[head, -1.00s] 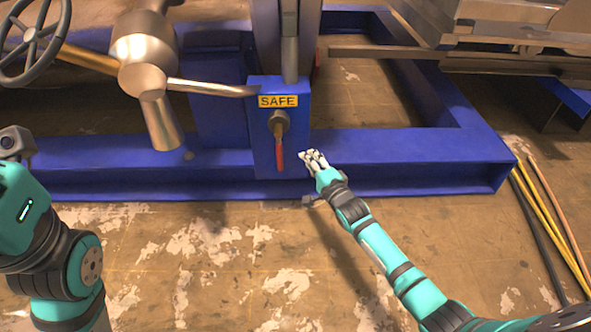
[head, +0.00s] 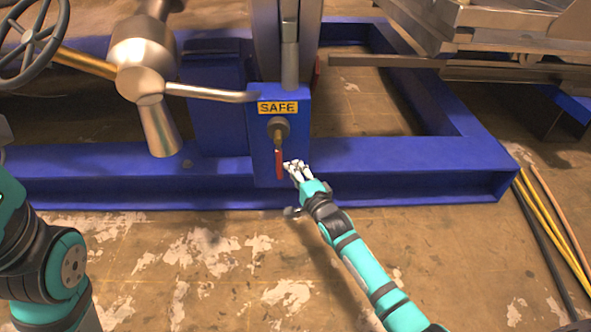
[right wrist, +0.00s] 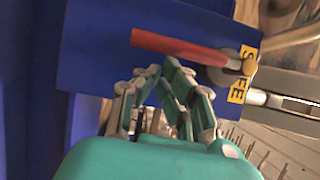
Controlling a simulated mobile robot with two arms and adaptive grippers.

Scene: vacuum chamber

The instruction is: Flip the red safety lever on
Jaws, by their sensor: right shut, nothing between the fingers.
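The red safety lever (head: 279,163) hangs straight down from a round metal pivot on the front of a blue box, below the yellow SAFE label (head: 278,107). In the right wrist view the red lever (right wrist: 178,47) runs from the pivot across the blue face, just beyond my fingertips. My right gripper (head: 290,164) is shut and empty, close beside the lever's lower end on its right. It also shows in the right wrist view (right wrist: 162,70); I cannot tell whether it touches the lever. Part of my left arm shows at the left edge, but its gripper is out of view.
The blue box (head: 262,150) stands on a blue steel frame (head: 400,155). A metal cylinder with pipes (head: 143,55) and a handwheel (head: 35,40) are at the upper left. Several cables (head: 550,235) lie at the right. The floor in front is clear.

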